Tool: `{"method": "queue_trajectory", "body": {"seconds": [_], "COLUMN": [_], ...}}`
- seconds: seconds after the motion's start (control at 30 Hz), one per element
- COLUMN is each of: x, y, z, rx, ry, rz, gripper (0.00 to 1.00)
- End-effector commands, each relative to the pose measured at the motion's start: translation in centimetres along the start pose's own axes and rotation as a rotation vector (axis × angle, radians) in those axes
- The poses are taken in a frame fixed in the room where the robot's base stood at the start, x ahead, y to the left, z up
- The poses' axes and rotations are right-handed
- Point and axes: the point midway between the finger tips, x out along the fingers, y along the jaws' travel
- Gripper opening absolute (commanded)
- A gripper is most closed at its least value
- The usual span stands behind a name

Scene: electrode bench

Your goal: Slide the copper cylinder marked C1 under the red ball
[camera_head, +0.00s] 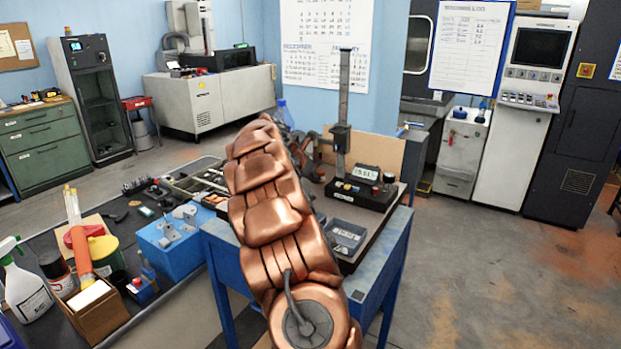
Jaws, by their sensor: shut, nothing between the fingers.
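My copper-coloured arm reaches across the middle of the head view and hides much of the bench. My gripper (314,160) shows as dark copper parts past the arm, just left of the gauge stand's column; it is shut and empty. The gauge stand (345,110) has an upright column and a black base with a display.
The blue-legged bench (376,290) carries the stand and a grey tray (345,236). A blue box (172,246), spray bottle (25,287) and cardboard box (95,312) crowd the left table. Open floor (500,270) lies to the right.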

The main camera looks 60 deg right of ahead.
Motion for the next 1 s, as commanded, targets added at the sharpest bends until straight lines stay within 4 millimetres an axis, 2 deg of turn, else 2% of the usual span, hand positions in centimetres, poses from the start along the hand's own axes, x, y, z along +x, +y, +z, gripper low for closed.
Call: {"method": "queue_trajectory", "body": {"seconds": [0.27, 0.53, 0.8, 1.0], "x": [-0.8, -3.1, -8.2, -11.3], "y": [0.0, 0.0, 0.1, 0.1], "z": [-0.7, -3.0, -3.1, -2.9], "rx": [-0.002, -0.003, -0.001, -0.001], "ry": [0.0, 0.001, -0.001, -0.003], "rz": [0.0, 0.002, 0.007, 0.006], "gripper": [0.0, 0.0, 0.0, 0.0]}}
